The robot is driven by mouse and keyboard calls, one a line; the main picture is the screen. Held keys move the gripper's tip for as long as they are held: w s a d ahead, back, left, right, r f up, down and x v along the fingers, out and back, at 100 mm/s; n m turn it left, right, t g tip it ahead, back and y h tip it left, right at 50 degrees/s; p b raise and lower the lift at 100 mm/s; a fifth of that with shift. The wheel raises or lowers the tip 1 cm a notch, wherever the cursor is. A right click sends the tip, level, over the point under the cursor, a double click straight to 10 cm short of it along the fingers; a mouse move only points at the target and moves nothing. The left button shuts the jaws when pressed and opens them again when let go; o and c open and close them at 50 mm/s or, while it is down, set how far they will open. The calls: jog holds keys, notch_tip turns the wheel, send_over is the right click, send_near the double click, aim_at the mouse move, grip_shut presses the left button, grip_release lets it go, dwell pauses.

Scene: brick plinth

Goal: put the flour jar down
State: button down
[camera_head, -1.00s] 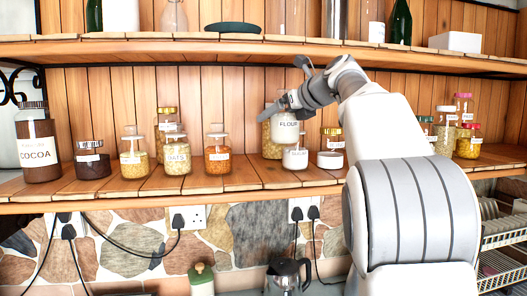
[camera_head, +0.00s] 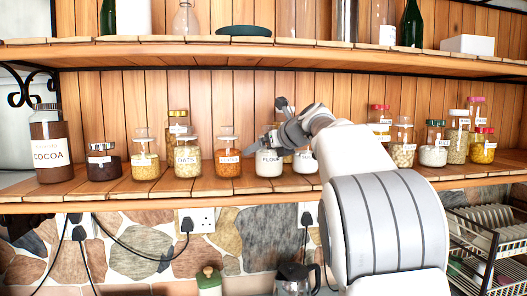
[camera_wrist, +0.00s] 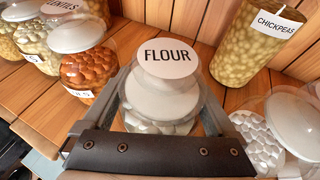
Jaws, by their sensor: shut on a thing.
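The flour jar (camera_head: 269,162) is a clear jar of white contents with a FLOUR label, upright in the lower shelf's front row. In the wrist view the flour jar (camera_wrist: 160,98) stands between my two fingers, its label facing up toward the camera. My gripper (camera_head: 272,141) is shut on it, and its fingers flank the jar in the wrist view (camera_wrist: 165,110). The jar's base is level with its neighbours' bases on the lower shelf (camera_head: 245,190). Whether it touches the boards I cannot tell.
An orange lentils jar (camera_head: 228,160) stands close on the left, with the oats jar (camera_head: 187,160) beyond it. A white-filled jar (camera_head: 306,162) stands close on the right, partly behind my arm. A chickpeas jar (camera_wrist: 248,45) is behind. The upper shelf (camera_head: 200,54) runs overhead.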

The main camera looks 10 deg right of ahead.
jog(key=shift+r, duration=0.15)
grip_release()
jog(key=shift+f, duration=0.2)
jog(key=shift+r, duration=0.2)
jog(key=b+v, duration=0.2)
jog(key=v, duration=1)
jog(key=shift+f, duration=0.15)
jog(key=shift+s+d, duration=0.1)
